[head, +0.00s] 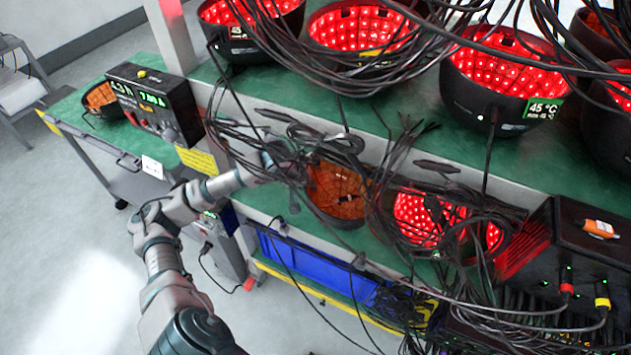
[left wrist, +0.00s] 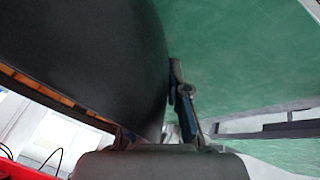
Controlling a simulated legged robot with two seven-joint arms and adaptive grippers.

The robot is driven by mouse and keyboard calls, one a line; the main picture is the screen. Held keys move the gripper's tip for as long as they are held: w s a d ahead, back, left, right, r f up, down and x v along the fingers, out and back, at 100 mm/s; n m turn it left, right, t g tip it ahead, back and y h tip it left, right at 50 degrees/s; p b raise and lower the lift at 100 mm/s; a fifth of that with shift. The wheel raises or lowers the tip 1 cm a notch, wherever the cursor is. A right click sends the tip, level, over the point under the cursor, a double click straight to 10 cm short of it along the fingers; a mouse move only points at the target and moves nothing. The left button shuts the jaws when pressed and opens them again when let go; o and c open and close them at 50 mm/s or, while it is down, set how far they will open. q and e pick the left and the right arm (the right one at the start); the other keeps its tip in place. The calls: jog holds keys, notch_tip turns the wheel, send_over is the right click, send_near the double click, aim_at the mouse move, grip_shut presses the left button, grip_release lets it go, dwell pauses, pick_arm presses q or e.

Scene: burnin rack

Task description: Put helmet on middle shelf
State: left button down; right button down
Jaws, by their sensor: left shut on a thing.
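My left gripper (head: 292,178) reaches in from the left among black cables and is shut on a dark helmet with an unlit orange inside (head: 336,194). The helmet is at the middle green shelf (head: 262,200), left of a lit red helmet (head: 425,214). Its open side faces up toward the head camera, partly covered by cables. I cannot tell whether it rests on the shelf. In the left wrist view the smooth black shell of the helmet (left wrist: 95,55) fills the left side, against the gripper fingers (left wrist: 180,105), with green surface beside it. My right gripper is not in view.
Several lit helmets (head: 360,32) stand on the upper shelf (head: 400,125). Loose black cables hang over the middle shelf. A power supply (head: 155,105) and another unlit helmet (head: 101,97) sit at the left. A black box (head: 565,250) stands right; a blue bin (head: 315,268) is below.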

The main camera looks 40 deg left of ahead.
aim_at(316, 174)
pick_arm(q)
jog(key=w, duration=0.2)
jog(key=w+a, duration=0.1)
jog(key=w, duration=0.2)
jog(key=shift+a, duration=0.15)
notch_tip(316, 174, down, 3)
jog(key=shift+s+f, duration=0.1)
jog(key=shift+f, duration=0.25)
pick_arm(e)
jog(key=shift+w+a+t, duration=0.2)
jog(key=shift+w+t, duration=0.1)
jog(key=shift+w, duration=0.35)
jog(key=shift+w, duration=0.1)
pick_arm(q)
jog(key=c, duration=1.2)
grip_release()
jog(key=shift+o, duration=0.2)
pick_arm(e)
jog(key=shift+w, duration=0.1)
